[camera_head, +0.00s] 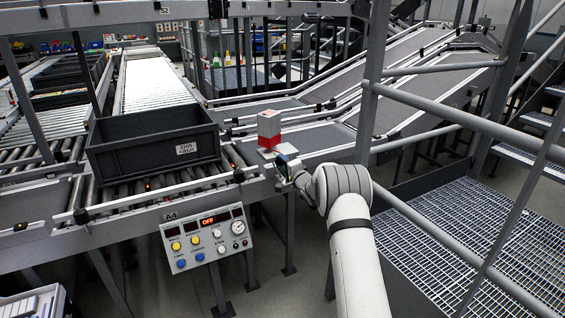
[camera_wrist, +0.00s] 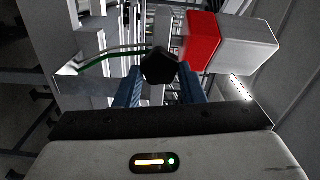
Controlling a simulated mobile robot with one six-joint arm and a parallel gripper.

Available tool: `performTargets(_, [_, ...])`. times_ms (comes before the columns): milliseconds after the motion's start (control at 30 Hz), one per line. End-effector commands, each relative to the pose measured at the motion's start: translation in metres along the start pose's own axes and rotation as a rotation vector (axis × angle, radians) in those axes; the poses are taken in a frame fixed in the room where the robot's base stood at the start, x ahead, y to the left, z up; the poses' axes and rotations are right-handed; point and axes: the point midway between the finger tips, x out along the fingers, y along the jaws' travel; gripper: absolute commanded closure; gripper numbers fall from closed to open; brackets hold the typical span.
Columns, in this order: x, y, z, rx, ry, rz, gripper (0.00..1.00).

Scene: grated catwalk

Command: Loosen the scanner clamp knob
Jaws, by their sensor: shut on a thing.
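The clamp knob is a black, many-sided knob (camera_wrist: 159,67) in the wrist view, between the two blue fingers of my gripper (camera_wrist: 160,88). My gripper is shut on it. The scanner is a red and light grey box (camera_wrist: 203,42) just right of the knob in the wrist view. In the head view the scanner (camera_head: 269,130) stands at the conveyor's side rail, and my gripper (camera_head: 283,166) reaches to just below it. The knob is too small to make out in the head view.
A dark crate (camera_head: 120,157) sits on the roller conveyor to the left. A control panel (camera_head: 207,238) with an "OFF" display hangs below the rail. Grey handrails (camera_head: 460,122) and a grated walkway (camera_head: 450,235) lie to the right. A green-edged curved strip (camera_wrist: 110,57) shows near the knob.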

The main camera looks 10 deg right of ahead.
Motion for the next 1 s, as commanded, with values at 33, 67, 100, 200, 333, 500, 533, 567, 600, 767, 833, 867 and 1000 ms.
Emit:
performTargets(33, [0.0002,-0.0011,0.0008,0.044,-0.002,0.001,0.87])
performTargets(67, [0.0002,-0.0009,0.0008,0.073,-0.002,0.001,0.87])
performTargets(100, [0.0002,-0.0006,0.0008,0.11,-0.002,0.001,0.87])
performTargets(200, [0.0002,-0.0004,0.0008,0.205,-0.002,0.001,0.87])
performTargets(333, [0.0003,-0.0001,0.0009,0.325,-0.002,0.001,0.87])
performTargets(500, [0.0002,0.0009,0.0012,0.463,-0.002,0.001,0.87])
performTargets(533, [0.0002,0.0011,0.0013,0.486,-0.002,0.001,0.87])
performTargets(567, [0.0002,0.0013,0.0013,0.506,-0.002,0.001,0.87])
performTargets(600, [0.0002,0.0015,0.0014,0.532,-0.002,0.001,0.87])
performTargets(767, [0.0002,0.0022,0.0016,0.618,-0.001,0.001,0.87])
performTargets(833, [0.0002,0.0024,0.0016,0.646,-0.001,0.001,0.87])
performTargets(867, [0.0002,0.0025,0.0016,0.655,-0.001,0.001,0.87])
performTargets(1000, [0.0001,0.0028,0.0017,0.689,-0.001,0.001,0.87])
